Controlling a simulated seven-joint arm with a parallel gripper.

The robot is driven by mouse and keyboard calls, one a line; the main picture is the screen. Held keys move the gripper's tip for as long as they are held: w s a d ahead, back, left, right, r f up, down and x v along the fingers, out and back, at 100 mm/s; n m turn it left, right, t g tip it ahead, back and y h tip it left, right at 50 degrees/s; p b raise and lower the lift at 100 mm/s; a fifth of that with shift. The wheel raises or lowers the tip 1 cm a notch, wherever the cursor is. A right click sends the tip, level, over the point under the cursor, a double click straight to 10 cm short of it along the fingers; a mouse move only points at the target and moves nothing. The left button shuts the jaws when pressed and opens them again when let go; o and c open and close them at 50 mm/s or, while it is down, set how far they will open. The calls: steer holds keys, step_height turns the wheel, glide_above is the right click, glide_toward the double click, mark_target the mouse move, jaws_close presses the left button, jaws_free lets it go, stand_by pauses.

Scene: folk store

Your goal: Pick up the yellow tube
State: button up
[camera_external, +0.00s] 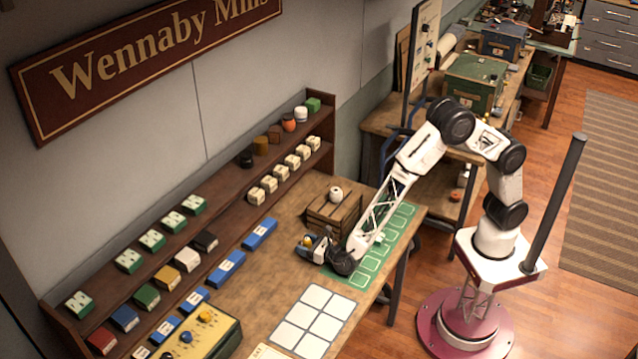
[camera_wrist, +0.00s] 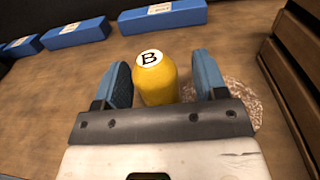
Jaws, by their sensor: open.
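The yellow tube (camera_wrist: 158,82) has a round white top marked with a black B. In the wrist view it stands on the wooden table between the two blue fingers of my gripper (camera_wrist: 165,82). The fingers are open, one on each side, and a gap shows at least on the right. In the external view my gripper (camera_external: 314,245) is low over the table, beside the wooden crate. A small yellow part of the tube (camera_external: 307,241) shows there, and the rest is hidden by the gripper.
A wooden crate (camera_external: 332,213) with a white round item (camera_external: 336,193) on top stands close by; its slats (camera_wrist: 295,75) show at right in the wrist view. Blue boxes (camera_wrist: 163,16) lie beyond the tube. A green grid mat (camera_external: 398,226) and white squares (camera_external: 311,314) lie nearby.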

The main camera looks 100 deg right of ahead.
steer(key=shift+w+d, duration=0.3)
steer(key=shift+w, duration=0.1)
steer(key=c, duration=0.8)
